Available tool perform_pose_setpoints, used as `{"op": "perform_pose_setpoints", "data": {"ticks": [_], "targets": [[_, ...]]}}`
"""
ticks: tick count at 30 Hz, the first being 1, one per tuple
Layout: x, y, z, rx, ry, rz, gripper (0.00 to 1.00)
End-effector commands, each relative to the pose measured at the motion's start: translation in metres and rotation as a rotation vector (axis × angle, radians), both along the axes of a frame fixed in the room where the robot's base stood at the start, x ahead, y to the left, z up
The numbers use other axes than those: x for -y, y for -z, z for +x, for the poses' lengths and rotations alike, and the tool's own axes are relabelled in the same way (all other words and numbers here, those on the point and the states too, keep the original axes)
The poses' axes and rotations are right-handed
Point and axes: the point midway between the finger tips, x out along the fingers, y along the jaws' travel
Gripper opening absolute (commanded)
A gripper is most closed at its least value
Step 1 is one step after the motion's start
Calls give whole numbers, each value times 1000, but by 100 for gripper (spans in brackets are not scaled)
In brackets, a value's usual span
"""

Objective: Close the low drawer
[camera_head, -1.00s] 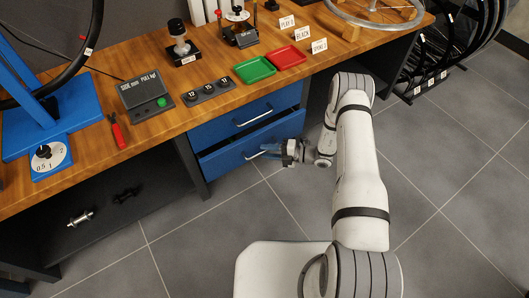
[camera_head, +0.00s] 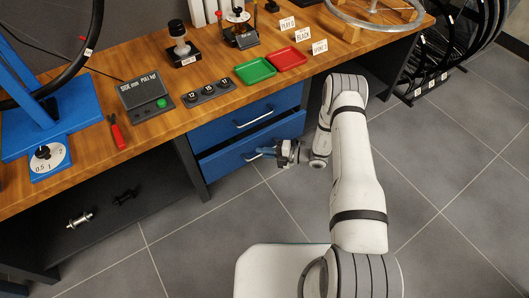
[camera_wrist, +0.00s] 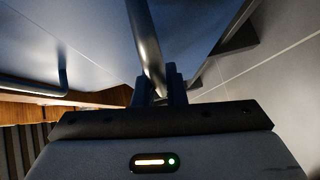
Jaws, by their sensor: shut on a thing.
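The low drawer (camera_head: 225,163) is the lower blue front under the wooden bench. A thin dark line separates it from the upper drawer, and I cannot tell how far it stands out. My gripper (camera_head: 268,152) is at its front, reaching in from the right. In the wrist view, the low drawer's metal bar handle (camera_wrist: 145,45) runs down between the fingers of my gripper (camera_wrist: 158,88), which are shut on it. The blue drawer front (camera_wrist: 95,40) fills the upper left of that view. The gripper hides part of the handle in the head view.
The upper blue drawer (camera_head: 230,126) has its own handle (camera_head: 254,118). The wooden bench top (camera_head: 215,115) overhangs the drawers and carries a green tray (camera_head: 255,70) and a red tray (camera_head: 286,57). The grey tiled floor (camera_head: 240,215) in front is clear.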

Motion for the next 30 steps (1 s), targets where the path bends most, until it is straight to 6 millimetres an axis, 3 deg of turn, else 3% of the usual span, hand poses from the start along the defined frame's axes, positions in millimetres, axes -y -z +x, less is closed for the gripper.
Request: {"op": "perform_pose_setpoints", "data": {"ticks": [9, 18, 27, 28, 30], "targets": [[0, 0, 1, 0, 0, 0, 0], [-23, 3, 36, 3, -1, -2, 0], [-25, 0, 40, 3, 4, -1, 0], [-26, -1, 40, 4, 3, -1, 11], [-25, -1, 40, 4, 4, 0, 17]]}}
